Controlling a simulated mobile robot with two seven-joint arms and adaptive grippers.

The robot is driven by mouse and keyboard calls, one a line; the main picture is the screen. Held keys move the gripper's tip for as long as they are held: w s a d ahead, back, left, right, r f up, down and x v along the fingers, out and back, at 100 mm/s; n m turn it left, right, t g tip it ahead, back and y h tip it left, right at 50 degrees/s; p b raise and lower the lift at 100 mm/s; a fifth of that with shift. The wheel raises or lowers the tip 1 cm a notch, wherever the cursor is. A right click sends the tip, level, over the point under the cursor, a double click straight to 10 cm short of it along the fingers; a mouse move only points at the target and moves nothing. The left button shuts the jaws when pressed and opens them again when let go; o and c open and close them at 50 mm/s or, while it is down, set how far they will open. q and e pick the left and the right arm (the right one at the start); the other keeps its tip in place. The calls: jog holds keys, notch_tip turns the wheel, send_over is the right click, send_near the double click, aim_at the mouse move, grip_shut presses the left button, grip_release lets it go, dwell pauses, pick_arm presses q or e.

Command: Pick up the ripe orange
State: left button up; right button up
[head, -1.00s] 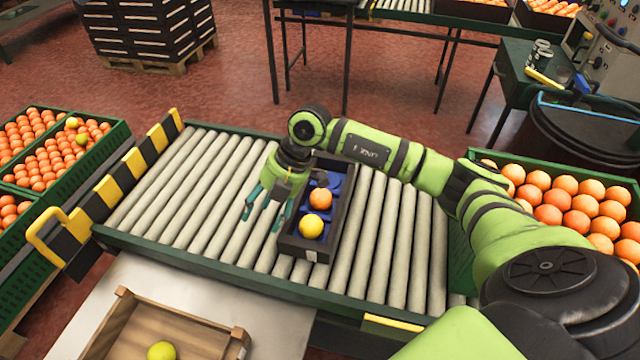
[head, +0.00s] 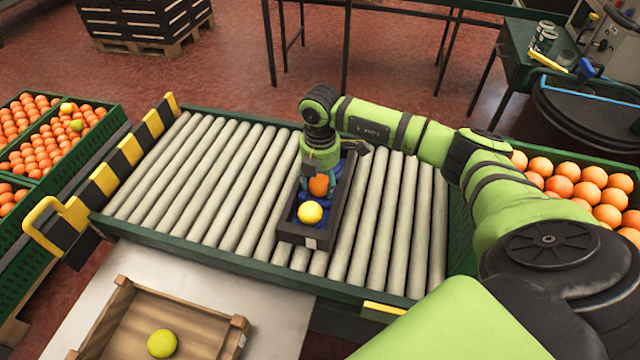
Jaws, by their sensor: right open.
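The ripe orange (head: 319,185) lies in a small dark crate (head: 335,215) with blue lining on the roller conveyor. A yellow fruit (head: 310,212) sits in front of it in the same crate. My right gripper (head: 318,188) is open and points down over the crate, with its fingers at the orange. The fingers partly cover the orange, and I cannot tell whether they touch it. My left gripper is not in view.
A wooden box (head: 140,312) holding a yellow-green fruit (head: 162,343) stands on the pale table at front left. Green crates of oranges flank the conveyor (head: 200,180). The rollers left of the dark crate are clear.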

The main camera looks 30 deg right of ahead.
jog(key=c, duration=0.8)
jog(key=shift+r, duration=0.1)
